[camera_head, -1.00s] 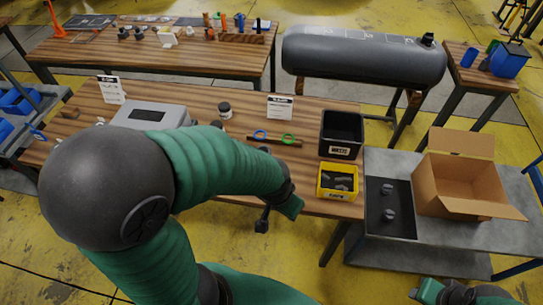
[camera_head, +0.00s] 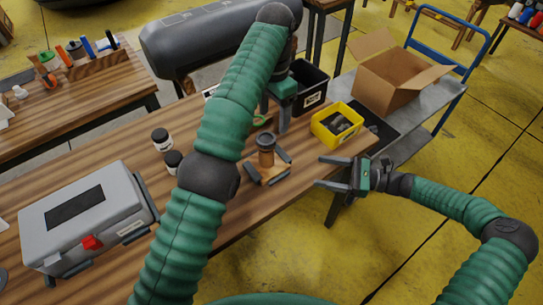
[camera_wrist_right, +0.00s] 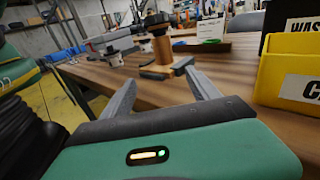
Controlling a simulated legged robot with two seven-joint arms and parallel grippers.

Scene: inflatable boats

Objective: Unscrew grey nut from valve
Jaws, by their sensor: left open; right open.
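The valve (camera_head: 266,158) is a brown upright cylinder on a wooden base near the table's front edge; the right wrist view also shows it (camera_wrist_right: 161,47). A dark grey round piece (camera_head: 266,140) sits on top; it looks like the nut. My left gripper (camera_head: 272,118) is open, pointing down just behind and above the valve, partly hidden by its own arm. My right gripper (camera_head: 318,171) is open and empty at the table's front edge, right of the valve. Its two fingers (camera_wrist_right: 162,88) point toward the valve, apart from it.
A yellow bin (camera_head: 322,128) of grey parts and a black bin (camera_head: 318,78) stand behind my right gripper. A grey case (camera_head: 38,232) lies at left, with dark jars (camera_head: 161,140) between. A cardboard box (camera_head: 385,92) stands on a cart at right.

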